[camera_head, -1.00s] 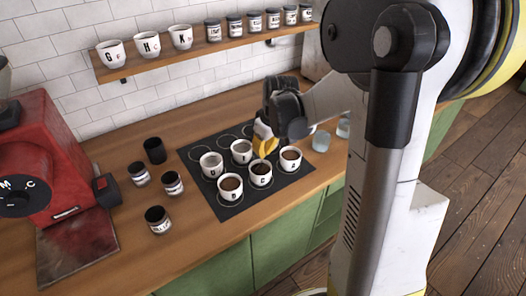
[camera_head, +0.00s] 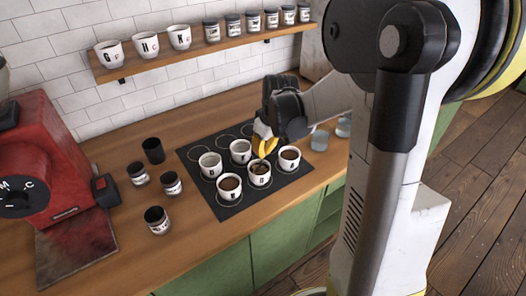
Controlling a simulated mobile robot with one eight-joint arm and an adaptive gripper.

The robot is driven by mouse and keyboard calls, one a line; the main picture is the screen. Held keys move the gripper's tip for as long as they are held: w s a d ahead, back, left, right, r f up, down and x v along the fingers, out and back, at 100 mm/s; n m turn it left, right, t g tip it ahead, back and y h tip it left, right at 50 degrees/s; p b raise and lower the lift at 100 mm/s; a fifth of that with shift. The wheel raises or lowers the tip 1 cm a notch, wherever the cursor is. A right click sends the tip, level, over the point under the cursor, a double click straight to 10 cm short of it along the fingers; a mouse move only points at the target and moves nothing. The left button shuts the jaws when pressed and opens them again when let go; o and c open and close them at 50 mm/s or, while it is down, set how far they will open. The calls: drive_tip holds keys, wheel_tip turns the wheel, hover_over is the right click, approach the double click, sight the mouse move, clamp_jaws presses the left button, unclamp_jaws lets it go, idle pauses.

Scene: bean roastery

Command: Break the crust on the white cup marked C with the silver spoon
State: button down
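The white cup marked C (camera_head: 259,180) stands in the middle of the front row on the dark mat; its letter is blurred now but reads C in the earlier frame. Its brown surface looks uneven, with darker and lighter patches. My gripper (camera_head: 265,148), with yellow fingertips close together, is just above and behind this cup. A thin shape, seemingly the silver spoon (camera_head: 262,160), runs from the fingertips down to the cup; it is too small to see well. The fingers look shut on it.
White cups stand close on both sides, one at left (camera_head: 229,195) and one at right (camera_head: 289,165), with two more behind. The dark mat (camera_head: 290,181) lies near the counter's front edge. Jars (camera_head: 157,220), clear glasses (camera_head: 319,141) and a red machine (camera_head: 55,150) stand around.

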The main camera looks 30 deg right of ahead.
drive_tip(key=shift+p+v, duration=1.5)
drive_tip(key=shift+v, duration=0.7)
drive_tip(key=shift+w+a, duration=0.1)
wheel_tip(320, 180, up, 5)
drive_tip(key=p, duration=0.3)
drive_tip(key=shift+r+p, duration=0.1)
drive_tip(key=shift+p, duration=0.3)
